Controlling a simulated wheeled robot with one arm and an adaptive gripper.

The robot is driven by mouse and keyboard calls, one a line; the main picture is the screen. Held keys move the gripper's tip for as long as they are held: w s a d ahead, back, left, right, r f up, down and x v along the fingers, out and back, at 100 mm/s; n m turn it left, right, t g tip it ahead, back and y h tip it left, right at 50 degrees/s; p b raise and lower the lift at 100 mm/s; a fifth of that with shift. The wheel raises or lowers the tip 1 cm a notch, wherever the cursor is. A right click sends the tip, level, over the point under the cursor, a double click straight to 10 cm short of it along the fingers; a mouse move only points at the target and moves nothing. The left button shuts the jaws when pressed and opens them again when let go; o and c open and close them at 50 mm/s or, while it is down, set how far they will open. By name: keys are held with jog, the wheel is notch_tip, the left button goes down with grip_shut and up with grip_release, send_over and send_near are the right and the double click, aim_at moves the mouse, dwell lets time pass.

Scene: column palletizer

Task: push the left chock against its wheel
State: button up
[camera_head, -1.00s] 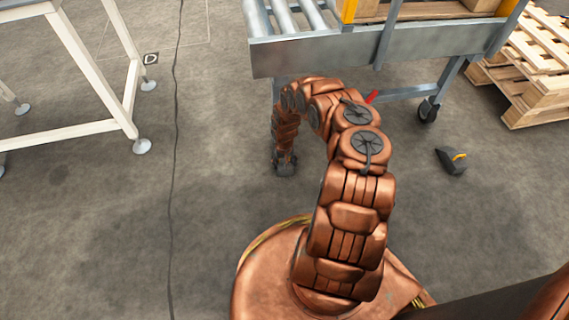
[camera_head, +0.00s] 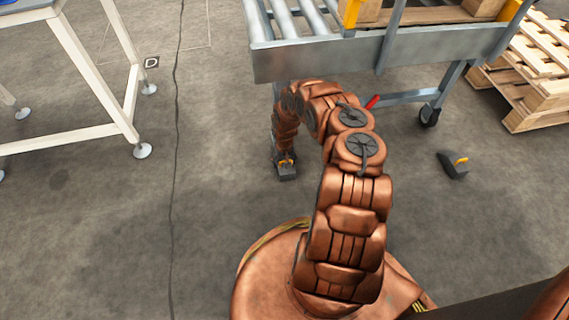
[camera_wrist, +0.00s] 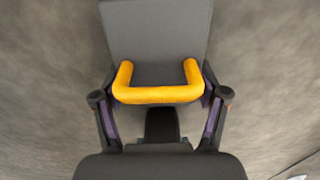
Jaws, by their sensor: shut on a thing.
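The left chock (camera_head: 287,174) is a dark grey block with a yellow handle, on the floor in front of the conveyor's left end. In the wrist view the chock (camera_wrist: 157,35) fills the upper middle, its yellow U-shaped handle (camera_wrist: 158,95) crossing between the fingers. My gripper (camera_wrist: 158,88) is shut on the chock, with one finger at each side of the handle. In the head view my gripper (camera_head: 285,155) points down onto the chock. The left wheel is not visible; my arm covers that area below the conveyor.
The conveyor (camera_head: 330,58) stands on legs ahead. Its right wheel (camera_head: 429,115) shows, with another chock (camera_head: 453,164) apart from it on the floor. Wooden pallets (camera_head: 535,75) are at right, a white-framed table (camera_head: 75,135) at left. Floor between table and arm is clear except a dark line.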

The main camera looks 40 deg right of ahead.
jog(key=o, duration=1.2)
jog(key=shift+w+d+r, duration=0.35)
jog(key=shift+w+d, duration=0.2)
jog(key=shift+w, duration=0.05)
jog(key=shift+c, duration=0.2)
jog(key=o, duration=0.3)
jog(key=shift+s+a+f, duration=0.15)
jog(key=shift+s+a, duration=0.05)
jog(key=shift+a, duration=0.05)
jog(key=shift+s+a+f, duration=0.1)
jog(key=shift+s+a, duration=0.05)
jog(key=shift+s, duration=0.1)
